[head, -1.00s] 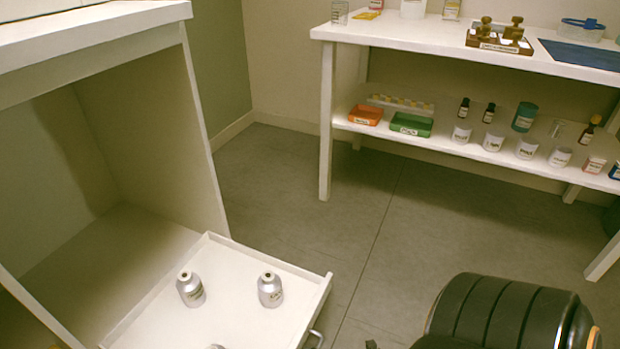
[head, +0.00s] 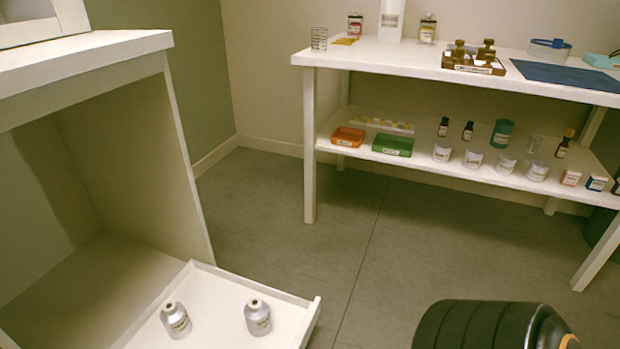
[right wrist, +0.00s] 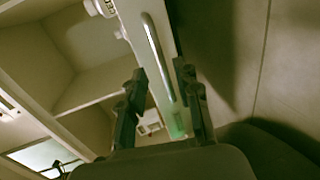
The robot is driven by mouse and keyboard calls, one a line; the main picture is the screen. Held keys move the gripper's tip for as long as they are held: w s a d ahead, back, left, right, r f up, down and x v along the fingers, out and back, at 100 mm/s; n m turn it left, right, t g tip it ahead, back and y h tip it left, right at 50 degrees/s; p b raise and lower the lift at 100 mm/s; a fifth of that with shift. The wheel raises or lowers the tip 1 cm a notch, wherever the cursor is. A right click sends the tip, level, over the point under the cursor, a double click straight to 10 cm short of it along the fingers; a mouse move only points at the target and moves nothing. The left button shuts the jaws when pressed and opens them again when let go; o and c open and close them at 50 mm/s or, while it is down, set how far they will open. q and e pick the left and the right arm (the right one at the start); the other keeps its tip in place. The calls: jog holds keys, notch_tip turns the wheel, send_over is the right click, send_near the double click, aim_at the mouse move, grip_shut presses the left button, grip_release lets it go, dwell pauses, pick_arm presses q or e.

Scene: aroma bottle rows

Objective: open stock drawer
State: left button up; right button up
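The stock drawer (head: 283,313) is pulled out of the white cabinet (head: 136,150) at the lower left of the head view. Two silver bottles (head: 176,319) (head: 257,317) stand in it. Its front edge is partly cut off by the picture's bottom. In the right wrist view the drawer's metal handle (right wrist: 157,57) runs lengthwise, its lower end between the fingers of my right gripper (right wrist: 162,75). The fingers are apart, one on each side of the handle; I cannot tell whether either touches it. My left gripper is not in view.
Grey floor (head: 400,240) lies clear between cabinet and table. My own dark arm shows at the lower right.

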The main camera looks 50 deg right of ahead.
jog(key=v, duration=0.5)
jog(key=shift+s, duration=0.15)
dwell(0.3)
